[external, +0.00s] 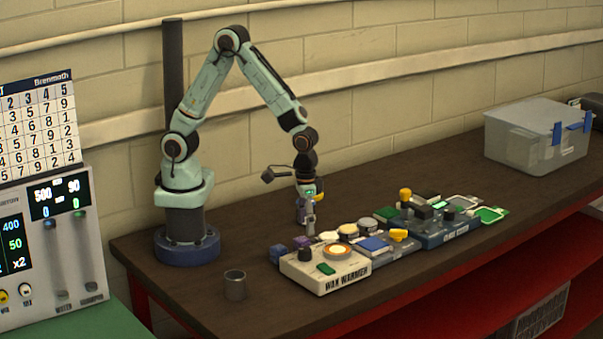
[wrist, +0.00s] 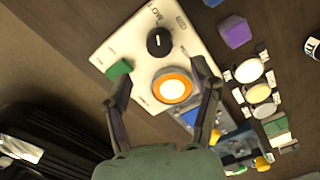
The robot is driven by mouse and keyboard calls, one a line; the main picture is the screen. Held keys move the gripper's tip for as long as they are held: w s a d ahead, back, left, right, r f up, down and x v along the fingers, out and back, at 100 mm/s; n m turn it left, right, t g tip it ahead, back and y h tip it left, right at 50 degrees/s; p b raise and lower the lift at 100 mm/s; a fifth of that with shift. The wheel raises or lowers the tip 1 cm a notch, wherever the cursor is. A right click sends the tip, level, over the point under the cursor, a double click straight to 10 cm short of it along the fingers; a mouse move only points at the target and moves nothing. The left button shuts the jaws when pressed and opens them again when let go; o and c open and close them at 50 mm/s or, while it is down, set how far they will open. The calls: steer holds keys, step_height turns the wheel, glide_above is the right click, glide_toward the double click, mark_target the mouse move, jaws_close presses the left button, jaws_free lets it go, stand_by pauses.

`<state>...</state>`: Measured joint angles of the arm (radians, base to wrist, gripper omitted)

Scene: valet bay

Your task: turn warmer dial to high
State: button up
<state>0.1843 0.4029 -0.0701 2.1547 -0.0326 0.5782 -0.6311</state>
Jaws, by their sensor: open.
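The cream wax warmer (external: 345,282) sits on the bench, its name printed on the front edge. Its black dial (external: 305,254) is at the warmer's left end; in the wrist view the dial (wrist: 159,42) carries a small white pointer mark. The warmer also bears a green switch (wrist: 119,69) and an orange-ringed round wax pot (wrist: 172,87). My gripper (external: 309,228) is above the warmer's back edge, pointing down. In the wrist view my gripper (wrist: 160,68) is open and empty, its fingers apart from the dial.
A blue tray unit (external: 445,235) with yellow and black knobs lies to the right. A metal cup (external: 235,286) stands left, and a clear bin (external: 535,140) far right.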

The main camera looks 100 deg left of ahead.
mark_target(305, 251)
step_height(305, 251, down, 7)
steer(key=shift+d+r, duration=0.1)
stand_by(0.3)
jaws_close()
